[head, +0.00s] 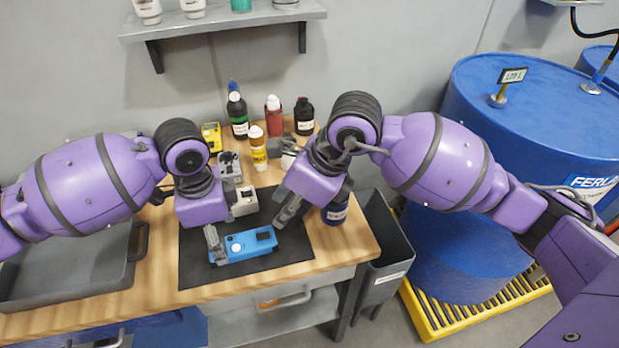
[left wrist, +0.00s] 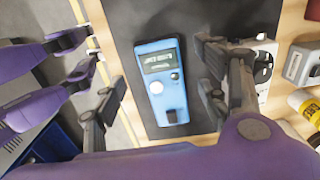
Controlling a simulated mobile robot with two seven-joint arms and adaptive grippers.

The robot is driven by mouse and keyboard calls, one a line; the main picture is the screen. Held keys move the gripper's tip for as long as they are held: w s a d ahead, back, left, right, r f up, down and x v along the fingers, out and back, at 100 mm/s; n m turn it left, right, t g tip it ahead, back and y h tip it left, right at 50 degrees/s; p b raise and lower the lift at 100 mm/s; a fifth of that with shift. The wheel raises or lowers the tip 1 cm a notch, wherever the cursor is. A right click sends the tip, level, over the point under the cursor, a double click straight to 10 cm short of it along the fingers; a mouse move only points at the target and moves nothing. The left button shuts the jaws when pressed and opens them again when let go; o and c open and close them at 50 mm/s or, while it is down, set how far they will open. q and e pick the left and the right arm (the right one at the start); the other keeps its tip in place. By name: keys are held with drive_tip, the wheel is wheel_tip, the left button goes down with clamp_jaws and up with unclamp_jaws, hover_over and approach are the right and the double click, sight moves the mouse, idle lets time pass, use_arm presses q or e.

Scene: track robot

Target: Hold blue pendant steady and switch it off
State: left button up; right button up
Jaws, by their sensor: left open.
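The blue pendant (head: 248,246) lies flat on a black mat (head: 200,270) on the workbench. In the left wrist view the pendant (left wrist: 160,80) shows a lit display at its far end, a round white button mid-body and a dark part near its close end. My left gripper (head: 216,245) is open at the pendant's left end in the head view. In the left wrist view its fingers stand on either side of the pendant, apparently apart from it. My right gripper (head: 284,216) is above the mat near the pendant's right end; its finger gap is not clear.
A dark blue container (head: 335,210) stands beside my right gripper. A grey tray (head: 70,275) is at left. A bin and blue drums (head: 520,110) are at right.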

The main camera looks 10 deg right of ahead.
sight(243, 246)
use_arm(q)
drive_tip(key=shift+f, duration=2.2)
